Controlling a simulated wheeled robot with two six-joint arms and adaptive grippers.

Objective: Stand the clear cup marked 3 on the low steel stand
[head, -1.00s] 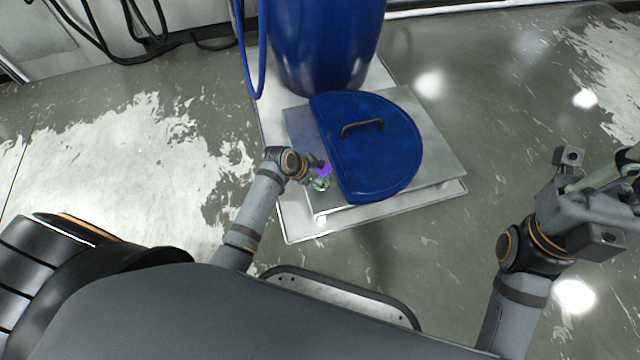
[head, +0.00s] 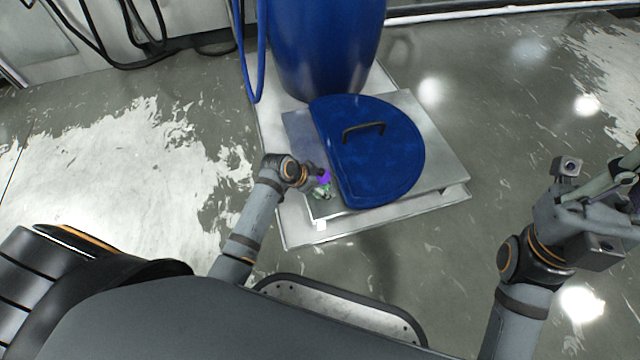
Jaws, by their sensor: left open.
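The low steel stand (head: 440,150) is a flat plate in the middle of the head view. My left gripper (head: 323,190) is open, low over the stand's left front part, close to the blue lid. A small purple patch (head: 324,177) shows right at its fingers; it may be the contents of the clear cup. The cup's clear wall and its mark 3 are too small to make out, and I cannot tell whether the fingers touch it. My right gripper (head: 600,205) is at the right edge, away from the stand, its fingers partly cut off by the frame.
A blue half-round lid (head: 385,165) with a dark handle covers much of the stand. A tall blue barrel (head: 328,45) stands behind it, with a blue hose at its left. The stand's right part is bare. Open floor lies on both sides.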

